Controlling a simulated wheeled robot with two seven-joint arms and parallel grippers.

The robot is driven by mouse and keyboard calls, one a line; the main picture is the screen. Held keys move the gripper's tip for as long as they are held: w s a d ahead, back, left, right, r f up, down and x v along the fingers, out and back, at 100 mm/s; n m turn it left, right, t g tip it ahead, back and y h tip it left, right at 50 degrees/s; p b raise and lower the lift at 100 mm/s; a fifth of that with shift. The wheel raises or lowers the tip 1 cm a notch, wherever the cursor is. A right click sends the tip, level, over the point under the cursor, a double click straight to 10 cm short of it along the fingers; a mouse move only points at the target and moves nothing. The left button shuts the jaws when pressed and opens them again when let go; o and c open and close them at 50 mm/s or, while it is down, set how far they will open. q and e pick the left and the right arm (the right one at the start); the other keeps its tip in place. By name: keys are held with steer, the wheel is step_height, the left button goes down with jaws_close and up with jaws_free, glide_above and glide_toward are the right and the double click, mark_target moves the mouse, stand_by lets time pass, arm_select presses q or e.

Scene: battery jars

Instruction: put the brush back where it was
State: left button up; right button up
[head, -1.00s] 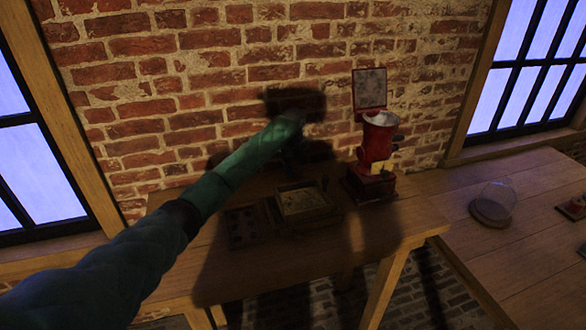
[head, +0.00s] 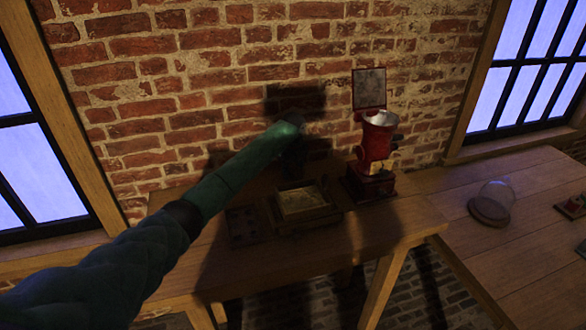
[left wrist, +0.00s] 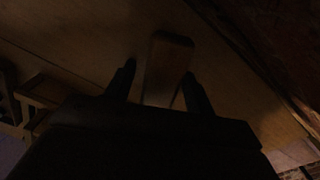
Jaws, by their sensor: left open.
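My left arm reaches over the wooden table (head: 375,245) toward the brick wall. My left gripper (head: 294,160) is a dark shape at the arm's end, over the back of the table. In the left wrist view my left gripper (left wrist: 159,72) is open, one finger on each side of a brown, wooden-looking piece (left wrist: 168,58), probably the brush. I cannot tell whether the fingers touch it. Its lower end is hidden by the gripper body, and I cannot make it out in the head view. My right gripper is not in view.
A shallow tray (head: 275,226) and a dark flat plate (head: 243,226) lie in front of my gripper. A red machine with a raised square lid (head: 376,150) stands just to the right. A glass dome (head: 494,198) stands on the right-hand table. The table's front right is clear.

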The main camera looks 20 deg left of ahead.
mark_target(293, 166)
arm_select(q)
steer(key=shift+r, duration=0.45)
step_height(293, 166, up, 10)
steer(key=b, duration=0.4)
steer(key=shift+f, duration=0.2)
steer(key=shift+r, duration=0.85)
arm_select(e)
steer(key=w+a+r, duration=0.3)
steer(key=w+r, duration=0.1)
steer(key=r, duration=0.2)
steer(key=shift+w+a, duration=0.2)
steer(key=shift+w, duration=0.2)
